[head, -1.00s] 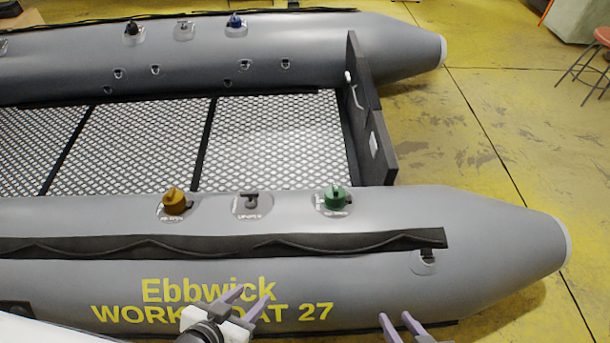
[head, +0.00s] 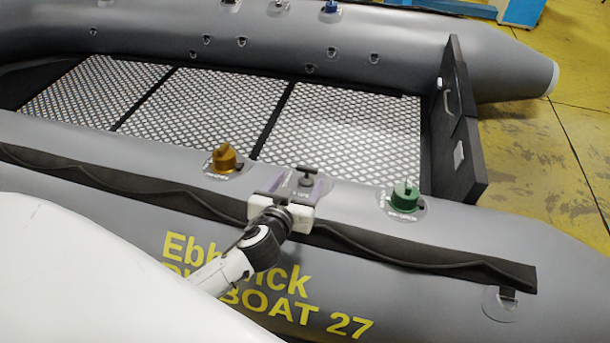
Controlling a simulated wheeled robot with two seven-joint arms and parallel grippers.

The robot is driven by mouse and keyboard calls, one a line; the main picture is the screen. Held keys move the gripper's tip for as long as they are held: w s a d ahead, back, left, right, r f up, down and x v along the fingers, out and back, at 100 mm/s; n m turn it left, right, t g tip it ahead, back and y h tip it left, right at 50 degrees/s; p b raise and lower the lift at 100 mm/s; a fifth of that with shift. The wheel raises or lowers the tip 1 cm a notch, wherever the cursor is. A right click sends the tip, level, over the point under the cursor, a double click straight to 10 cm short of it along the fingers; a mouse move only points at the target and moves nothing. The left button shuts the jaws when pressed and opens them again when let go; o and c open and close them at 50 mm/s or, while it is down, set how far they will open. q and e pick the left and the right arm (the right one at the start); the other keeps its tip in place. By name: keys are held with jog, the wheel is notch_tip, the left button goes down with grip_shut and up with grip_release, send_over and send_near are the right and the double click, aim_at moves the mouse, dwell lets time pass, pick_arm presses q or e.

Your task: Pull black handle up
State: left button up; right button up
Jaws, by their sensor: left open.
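The black handle (head: 308,171) is a small T-shaped piece on a clear round patch on top of the near grey tube. It sits between an orange-brown knob (head: 223,158) and a green knob (head: 405,196). My left gripper (head: 305,184) is at the handle from the near side, its purple fingers apart. One finger lies to the left of the handle's stem and one to the right. I cannot tell whether either finger touches it. The white gripper body hides part of the patch. My right gripper is out of view.
The near tube carries a black rubbing strip (head: 420,257) and yellow lettering. Behind it lies a patterned deck (head: 350,130), with a dark transom board (head: 462,125) at the right. Other fittings sit on the far tube (head: 400,40). Yellow floor is free at the right.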

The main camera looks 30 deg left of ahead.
aim_at(307, 169)
pick_arm(q)
jog(key=b+x, duration=0.1)
jog(key=x, duration=0.4)
jog(key=shift+w+f, duration=0.25)
jog(key=shift+w, duration=0.1)
jog(key=shift+w+a+f, duration=0.15)
jog(key=shift+w, duration=0.25)
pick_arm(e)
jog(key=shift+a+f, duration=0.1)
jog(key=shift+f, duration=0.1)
pick_arm(q)
jog(key=c, duration=1.5)
notch_tip(307, 169, up, 3)
jog(key=shift+w+f+p, duration=0.15)
jog(key=shift+w+p, duration=0.05)
jog(key=shift+p, duration=0.85)
jog(key=shift+w+a+r, duration=0.1)
jog(key=shift+r, duration=0.15)
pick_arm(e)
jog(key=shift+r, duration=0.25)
